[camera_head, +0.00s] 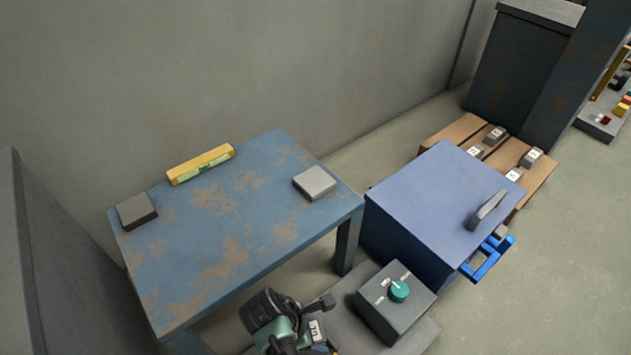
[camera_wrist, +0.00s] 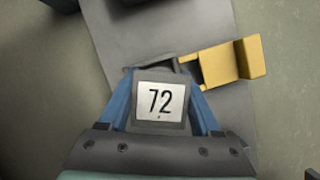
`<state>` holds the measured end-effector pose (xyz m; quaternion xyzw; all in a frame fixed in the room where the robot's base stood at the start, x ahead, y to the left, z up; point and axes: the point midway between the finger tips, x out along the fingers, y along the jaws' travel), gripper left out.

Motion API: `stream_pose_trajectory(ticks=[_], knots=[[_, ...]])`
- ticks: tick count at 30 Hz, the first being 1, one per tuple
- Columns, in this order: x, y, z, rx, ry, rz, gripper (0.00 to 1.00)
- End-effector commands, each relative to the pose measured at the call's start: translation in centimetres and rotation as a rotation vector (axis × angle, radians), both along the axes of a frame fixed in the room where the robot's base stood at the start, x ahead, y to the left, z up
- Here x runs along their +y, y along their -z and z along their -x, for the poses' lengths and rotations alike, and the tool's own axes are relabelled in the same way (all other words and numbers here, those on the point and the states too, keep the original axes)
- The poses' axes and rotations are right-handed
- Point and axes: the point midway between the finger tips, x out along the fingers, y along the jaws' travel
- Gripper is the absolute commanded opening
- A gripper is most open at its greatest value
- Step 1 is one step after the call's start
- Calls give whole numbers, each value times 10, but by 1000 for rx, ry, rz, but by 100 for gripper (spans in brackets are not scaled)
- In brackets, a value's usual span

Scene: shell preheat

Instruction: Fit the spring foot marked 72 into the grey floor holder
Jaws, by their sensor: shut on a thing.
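The spring foot marked 72 (camera_wrist: 159,101) is a grey block with a white label, held between the two blue fingers of my gripper (camera_wrist: 162,112) in the wrist view. My gripper also shows at the bottom of the head view (camera_head: 300,335), with a white-labelled block (camera_head: 316,330) at its front. A dark grey frame-like part (camera_wrist: 183,66) shows just beyond the foot, probably the floor holder. The foot hides most of it, so I cannot tell whether the foot is in it or above it. A yellow part (camera_wrist: 235,62) sits beside it on the right.
A grey floor plate (camera_wrist: 165,22) lies beneath. A control box with a teal knob (camera_head: 398,290) stands close right of my gripper. A blue cabinet (camera_head: 430,200), a worn blue table (camera_head: 235,230) and a pallet with several labelled blocks (camera_head: 450,135) stand behind.

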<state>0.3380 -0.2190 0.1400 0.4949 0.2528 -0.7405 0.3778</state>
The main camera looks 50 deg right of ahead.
Motion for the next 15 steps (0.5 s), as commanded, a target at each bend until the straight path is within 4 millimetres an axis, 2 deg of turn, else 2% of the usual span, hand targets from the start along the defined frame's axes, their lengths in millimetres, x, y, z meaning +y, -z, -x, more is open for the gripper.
stream_pose_trajectory(ticks=[5,11,15], knots=[[-1,13,-1,-2,1,2,0],[-1,39,-1,-1,1,2,0],[-1,41,-1,-2,1,2,0]])
